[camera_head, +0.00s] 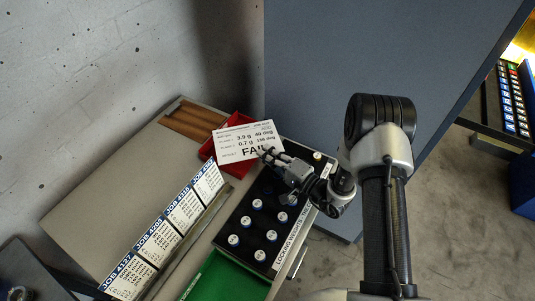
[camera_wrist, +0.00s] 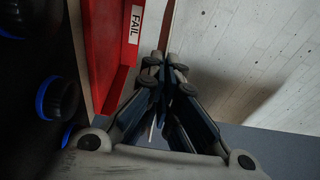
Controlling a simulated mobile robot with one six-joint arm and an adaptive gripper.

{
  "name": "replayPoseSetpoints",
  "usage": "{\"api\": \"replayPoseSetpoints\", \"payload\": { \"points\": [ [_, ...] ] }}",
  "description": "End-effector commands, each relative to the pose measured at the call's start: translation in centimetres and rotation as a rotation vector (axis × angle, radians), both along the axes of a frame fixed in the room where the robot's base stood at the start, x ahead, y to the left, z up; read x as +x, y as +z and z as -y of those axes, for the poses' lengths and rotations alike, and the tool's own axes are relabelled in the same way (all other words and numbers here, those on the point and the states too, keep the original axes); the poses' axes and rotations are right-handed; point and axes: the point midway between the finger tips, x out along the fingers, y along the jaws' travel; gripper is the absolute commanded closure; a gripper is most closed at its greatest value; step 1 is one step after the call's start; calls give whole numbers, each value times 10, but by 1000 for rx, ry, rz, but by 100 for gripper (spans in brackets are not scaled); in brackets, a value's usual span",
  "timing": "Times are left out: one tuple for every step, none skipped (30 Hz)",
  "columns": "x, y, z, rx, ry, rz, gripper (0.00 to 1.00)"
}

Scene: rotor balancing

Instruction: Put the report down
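The card's face is not visible there.
A black block (camera_head: 243,217) with several blue-ringed weights lies below my gripper. A green tray (camera_head: 235,280) is at the bench's near end. Job cards (camera_head: 185,212) stand in a row at left. A brown wooden piece (camera_head: 192,120) lies beside the red tray. A wall is behind.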

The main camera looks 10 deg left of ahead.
Motion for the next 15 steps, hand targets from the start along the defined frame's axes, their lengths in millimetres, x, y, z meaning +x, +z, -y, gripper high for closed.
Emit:
{"api": "replayPoseSetpoints", "payload": {
  "points": [
    [0, 1, 0, 0, 0, 0, 98],
    [0, 1, 0, 0, 0, 0, 96],
    [0, 1, 0, 0, 0, 0, 93],
    [0, 1, 0, 0, 0, 0, 91],
    [0, 1, 0, 0, 0, 0, 89],
    [0, 1, 0, 0, 0, 0, 86],
    [0, 1, 0, 0, 0, 0, 84],
    [0, 1, 0, 0, 0, 0, 82],
    [0, 1, 0, 0, 0, 0, 80],
    [0, 1, 0, 0, 0, 0, 78],
    [0, 1, 0, 0, 0, 0, 76],
    [0, 1, 0, 0, 0, 0, 75],
    [0, 1, 0, 0, 0, 0, 75],
    [0, 1, 0, 0, 0, 0, 75],
    [0, 1, 0, 0, 0, 0, 75]
  ]
}}
